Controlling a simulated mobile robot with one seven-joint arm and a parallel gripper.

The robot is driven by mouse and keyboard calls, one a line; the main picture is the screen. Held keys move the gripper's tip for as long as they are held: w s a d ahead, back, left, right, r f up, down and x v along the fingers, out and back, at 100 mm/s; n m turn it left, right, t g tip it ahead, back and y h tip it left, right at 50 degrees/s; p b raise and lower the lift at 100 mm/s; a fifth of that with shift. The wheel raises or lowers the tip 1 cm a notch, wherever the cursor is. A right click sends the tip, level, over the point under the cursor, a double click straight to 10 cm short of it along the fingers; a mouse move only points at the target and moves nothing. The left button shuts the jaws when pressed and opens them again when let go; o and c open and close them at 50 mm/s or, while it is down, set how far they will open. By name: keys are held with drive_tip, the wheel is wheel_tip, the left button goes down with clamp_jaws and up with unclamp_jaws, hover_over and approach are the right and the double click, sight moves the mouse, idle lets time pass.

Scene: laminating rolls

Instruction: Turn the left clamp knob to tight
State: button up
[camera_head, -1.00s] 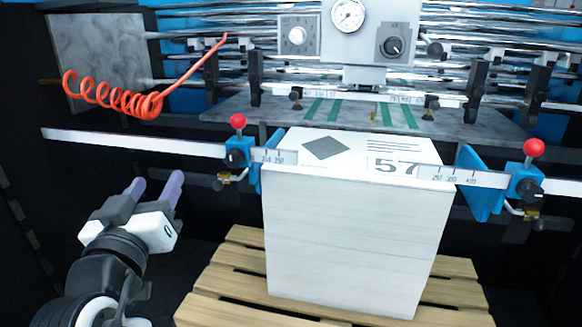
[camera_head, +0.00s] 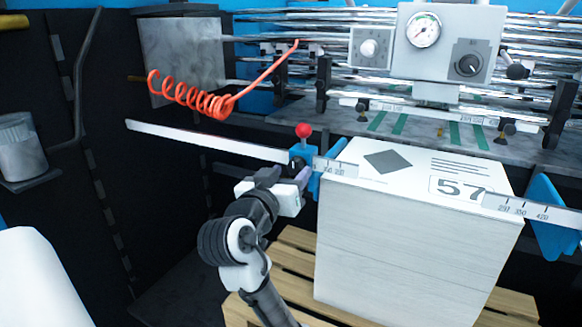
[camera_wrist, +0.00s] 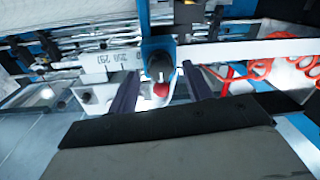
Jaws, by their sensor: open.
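The left clamp (camera_head: 299,153) is a blue block with a red ball on top, riding on a long white scale bar beside the paper stack. Its black knob (camera_wrist: 160,66) shows in the wrist view between my fingers' tips. My gripper (camera_wrist: 159,77) is open, with one purple-grey finger to each side of the knob and no clear contact. The red ball (camera_wrist: 161,90) shows just below the knob there. In the head view my gripper (camera_head: 289,176) is right in front of the clamp and largely hides the knob. The knob's angle cannot be read.
A white paper stack (camera_head: 405,245) marked 57 stands on a wooden pallet (camera_head: 502,304) right of my gripper. A coiled red hose (camera_head: 190,95) hangs behind to the left. A gauge panel (camera_head: 447,45) and metal rollers fill the back.

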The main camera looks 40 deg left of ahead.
drive_tip(key=shift+w+a, duration=0.2)
drive_tip(key=shift+w, duration=0.5)
drive_tip(key=c, duration=1)
